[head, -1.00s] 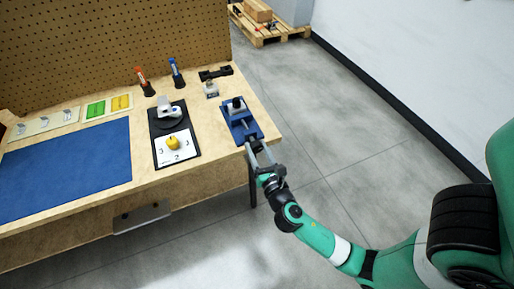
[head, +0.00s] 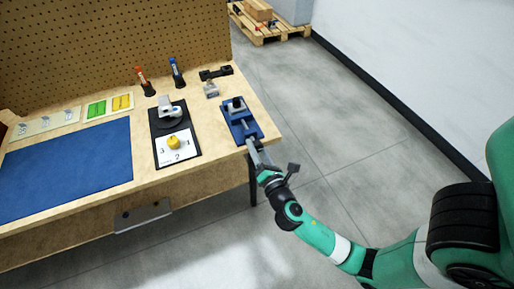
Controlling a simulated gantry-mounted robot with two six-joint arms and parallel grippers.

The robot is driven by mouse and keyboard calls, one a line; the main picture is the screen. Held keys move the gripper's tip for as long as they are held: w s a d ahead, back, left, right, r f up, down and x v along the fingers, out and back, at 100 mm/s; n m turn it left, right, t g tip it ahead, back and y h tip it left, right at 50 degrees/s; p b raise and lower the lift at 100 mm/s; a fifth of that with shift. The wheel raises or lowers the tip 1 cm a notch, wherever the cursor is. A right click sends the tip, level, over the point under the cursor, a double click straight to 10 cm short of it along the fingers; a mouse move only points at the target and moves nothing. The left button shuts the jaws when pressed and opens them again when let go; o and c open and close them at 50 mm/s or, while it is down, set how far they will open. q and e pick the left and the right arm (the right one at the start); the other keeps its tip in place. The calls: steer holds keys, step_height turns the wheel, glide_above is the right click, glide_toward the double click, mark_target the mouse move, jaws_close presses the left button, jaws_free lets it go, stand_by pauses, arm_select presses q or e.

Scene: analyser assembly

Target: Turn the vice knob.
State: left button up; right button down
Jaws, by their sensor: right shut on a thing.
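The blue vice (head: 240,121) stands near the right end of the workbench, with a dark block in its jaws. Its knob is on the front side, at the bench's front edge, and is mostly hidden by my gripper. My right gripper (head: 253,146) reaches in from the lower right and its fingers are shut on the vice knob. The knob itself is too small to make out clearly. My left gripper is not in view.
A blue mat (head: 70,168) covers the bench's left part. Red (head: 142,77) and blue (head: 175,70) markers stand behind.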

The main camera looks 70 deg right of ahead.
steer(key=shift+f, duration=0.1)
steer(key=shift+c, duration=1.6)
jaws_free()
